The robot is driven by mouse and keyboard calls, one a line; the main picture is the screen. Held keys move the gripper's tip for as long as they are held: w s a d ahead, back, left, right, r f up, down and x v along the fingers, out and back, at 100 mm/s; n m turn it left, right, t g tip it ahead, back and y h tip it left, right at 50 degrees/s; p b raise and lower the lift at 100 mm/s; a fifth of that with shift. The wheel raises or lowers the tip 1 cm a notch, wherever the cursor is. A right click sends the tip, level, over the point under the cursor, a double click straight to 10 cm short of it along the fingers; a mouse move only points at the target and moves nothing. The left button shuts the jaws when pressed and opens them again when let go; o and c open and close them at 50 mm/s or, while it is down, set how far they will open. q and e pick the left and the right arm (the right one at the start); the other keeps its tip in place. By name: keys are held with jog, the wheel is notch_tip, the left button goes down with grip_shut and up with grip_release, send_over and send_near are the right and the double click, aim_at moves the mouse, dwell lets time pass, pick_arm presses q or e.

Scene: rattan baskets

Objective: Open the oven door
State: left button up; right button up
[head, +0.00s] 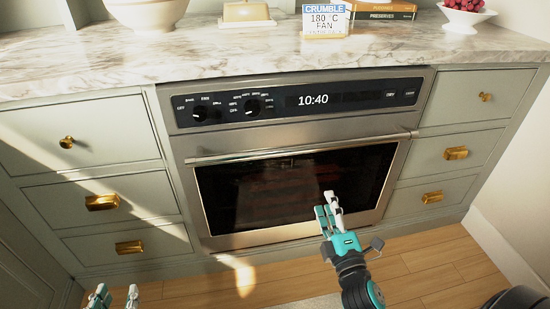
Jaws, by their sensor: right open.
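The oven (290,165) is built into the cabinets below the counter. Its door is shut, with a dark glass window (270,190) and a long horizontal metal handle (300,149) along its top edge. My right gripper (328,207) is open and empty, in front of the right part of the window and below the handle in the picture. It appears apart from the handle. My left gripper (114,296) shows at the bottom left edge, low and far from the handle. Its two fingertips stand apart with nothing between them, and the rest is cut off.
Drawers with brass handles (102,202) flank the oven on both sides. The control panel (298,100) has two knobs and reads 10:40. The marble counter (225,58) holds a bowl, butter, a recipe card, books and a fruit bowl. Wooden floor (430,265) lies in front.

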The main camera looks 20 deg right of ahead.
send_near(309, 151)
jog(key=w, duration=0.4)
jog(key=shift+n, duration=0.3)
jog(key=x, duration=0.3)
jog(key=d+x, duration=0.1)
jog(key=x, duration=0.2)
jog(key=shift+s+r, duration=0.15)
jog(key=shift+r, duration=0.05)
pick_arm(q)
jog(key=shift+w+r+t, duration=0.2)
jog(key=shift+r+t, duration=0.25)
jog(key=shift+r, duration=0.5)
jog(key=shift+w+r+t, duration=0.15)
jog(key=shift+r+t, duration=0.3)
jog(key=shift+r, duration=0.5)
pick_arm(e)
jog(key=shift+w+d+r, duration=0.15)
jog(key=shift+w, duration=0.45)
jog(key=shift+c, duration=0.4)
grip_shut()
